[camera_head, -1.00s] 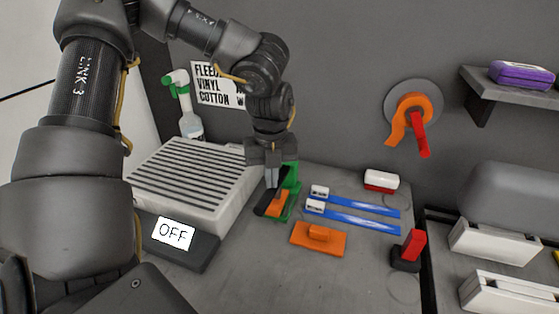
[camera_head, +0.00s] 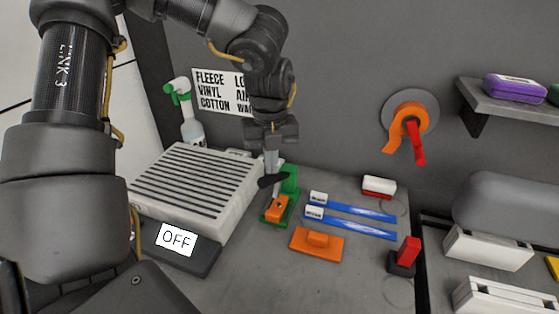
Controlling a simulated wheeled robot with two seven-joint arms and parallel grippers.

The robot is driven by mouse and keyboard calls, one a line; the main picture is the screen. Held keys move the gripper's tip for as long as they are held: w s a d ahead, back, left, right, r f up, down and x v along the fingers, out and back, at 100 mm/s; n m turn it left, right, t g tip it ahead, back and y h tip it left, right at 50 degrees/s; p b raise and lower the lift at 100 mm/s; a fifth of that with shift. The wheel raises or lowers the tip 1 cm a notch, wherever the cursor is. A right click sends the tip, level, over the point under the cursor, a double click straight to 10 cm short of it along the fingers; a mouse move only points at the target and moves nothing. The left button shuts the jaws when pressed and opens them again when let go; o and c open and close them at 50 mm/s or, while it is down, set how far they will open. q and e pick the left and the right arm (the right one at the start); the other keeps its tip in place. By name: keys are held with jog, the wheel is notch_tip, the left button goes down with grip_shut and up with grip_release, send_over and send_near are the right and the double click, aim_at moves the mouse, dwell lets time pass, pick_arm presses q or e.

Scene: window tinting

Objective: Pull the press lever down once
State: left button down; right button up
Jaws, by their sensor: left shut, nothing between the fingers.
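The press is a small green stand (camera_head: 289,181) with an orange block (camera_head: 277,208) at its front, on the grey worktop. Its black lever (camera_head: 268,182) sticks out to the left above the orange block, close to level. My left gripper (camera_head: 272,170) points down right at the lever, with its fingers shut and nothing held. The fingertips overlap the lever in the view, so I cannot tell whether they touch it. My right gripper is not in view.
A spray bottle (camera_head: 190,124) stands behind. The front worktop is clear.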

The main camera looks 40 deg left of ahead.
pick_arm(q)
notch_tip(320, 180, up, 8)
jog(key=p, duration=0.4)
jog(key=shift+r, duration=0.25)
dwell(0.8)
